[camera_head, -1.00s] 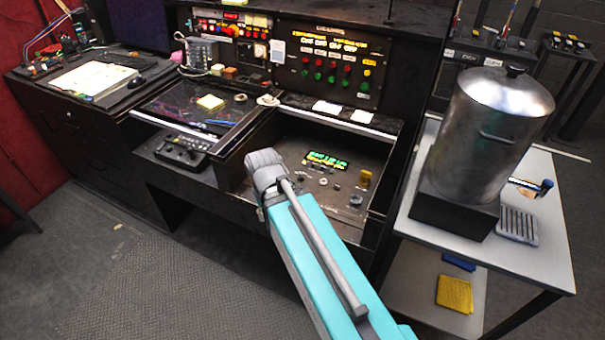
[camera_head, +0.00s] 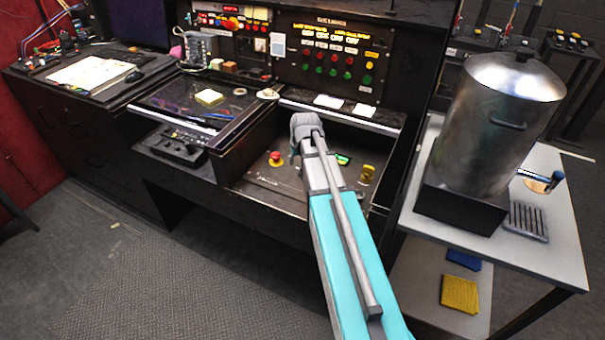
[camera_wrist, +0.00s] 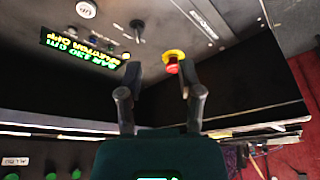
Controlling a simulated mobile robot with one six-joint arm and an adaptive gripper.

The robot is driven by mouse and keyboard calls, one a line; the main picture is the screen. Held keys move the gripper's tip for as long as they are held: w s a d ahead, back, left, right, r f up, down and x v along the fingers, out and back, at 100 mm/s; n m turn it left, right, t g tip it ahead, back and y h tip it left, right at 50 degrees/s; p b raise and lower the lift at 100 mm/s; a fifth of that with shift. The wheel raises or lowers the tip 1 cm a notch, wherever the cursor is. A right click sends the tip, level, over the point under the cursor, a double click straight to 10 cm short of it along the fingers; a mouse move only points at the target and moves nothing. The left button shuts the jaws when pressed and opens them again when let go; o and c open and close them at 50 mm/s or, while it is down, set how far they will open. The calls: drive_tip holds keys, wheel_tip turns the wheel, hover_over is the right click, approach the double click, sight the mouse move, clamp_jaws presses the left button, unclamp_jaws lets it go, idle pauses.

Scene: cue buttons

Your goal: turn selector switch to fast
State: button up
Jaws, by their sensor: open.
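The recessed control panel (camera_head: 262,178) is partly covered by my arm in the head view. In the wrist view a small dark knob (camera_wrist: 137,25) stands on the panel beyond the left fingertip; it may be the selector switch, but its label and setting are unreadable. My gripper (camera_wrist: 160,72) is open and empty, with its fingers apart. A red button on a yellow ring (camera_wrist: 173,60) shows between the fingertips, closer to the right one; I cannot tell the distance. In the head view the fingertips are hidden behind my wrist.
A lit green display (camera_wrist: 80,48) lies left of the fingers in the wrist view. A white round knob (camera_wrist: 85,9) is above it. In the head view a yellow block-like part (camera_head: 367,174) is at the panel's right. A large metal pot (camera_head: 498,125) stands on the side table (camera_head: 550,235).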

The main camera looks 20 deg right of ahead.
drive_tip(key=shift+t, duration=0.4)
drive_tip(key=w+d, duration=0.1)
drive_tip(key=d, duration=0.2)
drive_tip(key=w+d, duration=0.1)
drive_tip(key=shift+w+d+f, duration=0.2)
drive_tip(key=shift+w+d, duration=0.1)
drive_tip(key=shift+f+b, duration=0.1)
drive_tip(key=shift+b, duration=0.2)
drive_tip(key=b+x, duration=1.2)
drive_tip(key=x, duration=0.1)
drive_tip(key=shift+d+f+b, duration=0.2)
drive_tip(key=shift+f+b, duration=0.1)
drive_tip(key=shift+c, duration=0.3)
clamp_jaws()
drive_tip(key=shift+a, duration=0.1)
